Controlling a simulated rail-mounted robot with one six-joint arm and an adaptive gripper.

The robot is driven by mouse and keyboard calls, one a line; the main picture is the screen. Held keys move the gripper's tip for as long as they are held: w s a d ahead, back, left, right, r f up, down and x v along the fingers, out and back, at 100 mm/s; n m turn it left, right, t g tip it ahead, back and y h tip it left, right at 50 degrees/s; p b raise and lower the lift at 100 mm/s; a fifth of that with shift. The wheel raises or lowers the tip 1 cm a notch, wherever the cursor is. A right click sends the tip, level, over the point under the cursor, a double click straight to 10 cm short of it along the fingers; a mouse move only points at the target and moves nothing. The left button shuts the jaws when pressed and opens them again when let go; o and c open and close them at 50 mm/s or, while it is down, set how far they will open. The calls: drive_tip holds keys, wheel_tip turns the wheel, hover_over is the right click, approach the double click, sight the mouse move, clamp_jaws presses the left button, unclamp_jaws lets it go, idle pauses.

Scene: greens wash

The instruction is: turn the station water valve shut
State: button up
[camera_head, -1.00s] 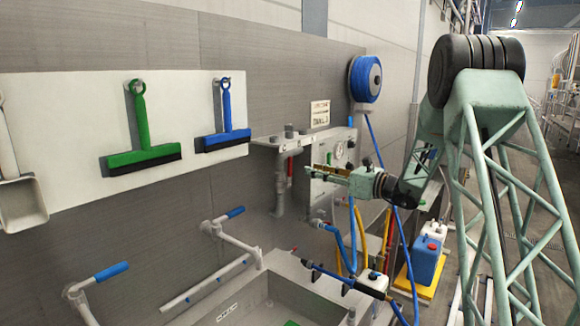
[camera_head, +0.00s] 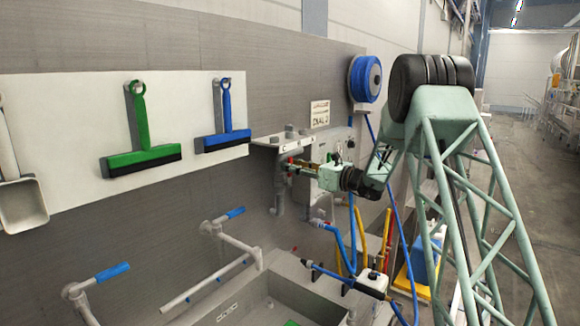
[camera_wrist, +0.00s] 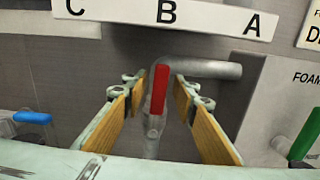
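A red lever handle (camera_wrist: 159,90) on a grey pipe valve stands upright in the wrist view, below the letter B on a white label strip. My gripper (camera_wrist: 158,82) is open, with one wood-coloured finger pad on each side of the red handle. Gaps show on both sides, and neither finger is seen to press on it. In the head view my gripper (camera_head: 292,167) reaches left to the pipework under a small grey shelf. There the handle is mostly hidden by the fingers.
A blue handle (camera_wrist: 32,117) is at left and a green handle (camera_wrist: 302,140) at right in the wrist view. In the head view a blue hose reel (camera_head: 365,78) hangs above, and a sink (camera_head: 245,305) with a spray lance lies below.

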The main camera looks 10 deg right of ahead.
drive_tip(key=shift+w+a, duration=0.2)
drive_tip(key=shift+w, duration=0.05)
drive_tip(key=shift+c, duration=0.7)
clamp_jaws()
drive_tip(key=shift+d, duration=0.15)
